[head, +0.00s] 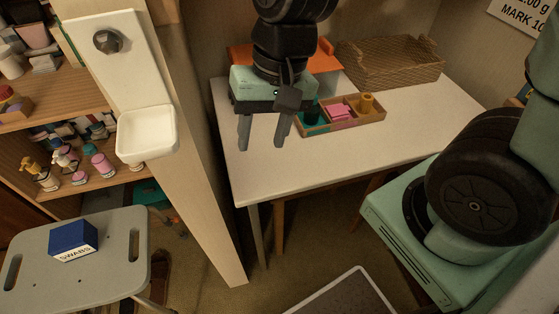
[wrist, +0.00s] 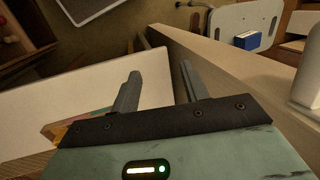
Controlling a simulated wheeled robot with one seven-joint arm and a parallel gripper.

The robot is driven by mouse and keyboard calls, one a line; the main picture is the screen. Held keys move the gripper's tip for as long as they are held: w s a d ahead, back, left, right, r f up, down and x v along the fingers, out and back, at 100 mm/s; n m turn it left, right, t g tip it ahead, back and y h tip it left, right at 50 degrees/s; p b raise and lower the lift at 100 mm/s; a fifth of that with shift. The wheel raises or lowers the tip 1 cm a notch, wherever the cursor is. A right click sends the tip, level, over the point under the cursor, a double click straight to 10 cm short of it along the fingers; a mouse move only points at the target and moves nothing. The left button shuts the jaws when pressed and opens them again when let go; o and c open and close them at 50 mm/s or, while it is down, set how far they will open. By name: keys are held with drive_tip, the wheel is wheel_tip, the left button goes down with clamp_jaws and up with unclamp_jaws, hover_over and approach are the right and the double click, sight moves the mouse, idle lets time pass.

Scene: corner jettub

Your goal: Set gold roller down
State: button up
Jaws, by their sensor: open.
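A gold roller-like piece (head: 367,103) stands in the right compartment of a small divided tray (head: 352,123) on the white table (head: 410,123). A pink piece (head: 341,112) sits in the middle compartment and a teal piece (head: 309,110) in the left one. My gripper (head: 262,145) is open and empty, fingers pointing down, over the table's left part and to the left of the tray. In the wrist view my gripper (wrist: 158,85) also shows nothing between its fingers; part of the tray shows at the lower left, mostly hidden by the gripper body.
A wicker basket (head: 390,62) and an orange tray (head: 325,57) stand at the table's back. A wooden post with a white soap dish (head: 146,133) is close on the left. A blue swabs box (head: 73,240) lies on a grey stool (head: 110,270). The table's front is clear.

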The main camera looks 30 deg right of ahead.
drive_tip(key=s+a+n+h, duration=0.1)
drive_tip(key=s+n+h, duration=0.1)
drive_tip(key=s+n, duration=0.5)
drive_tip(key=r+n, duration=0.1)
drive_tip(key=n, duration=0.1)
drive_tip(key=shift+s+a+n, duration=0.2)
drive_tip(key=shift+s+n, duration=0.1)
drive_tip(key=shift+n, duration=0.1)
wheel_tip(320, 180, up, 4)
drive_tip(key=p, duration=0.4)
drive_tip(key=shift+r, duration=0.15)
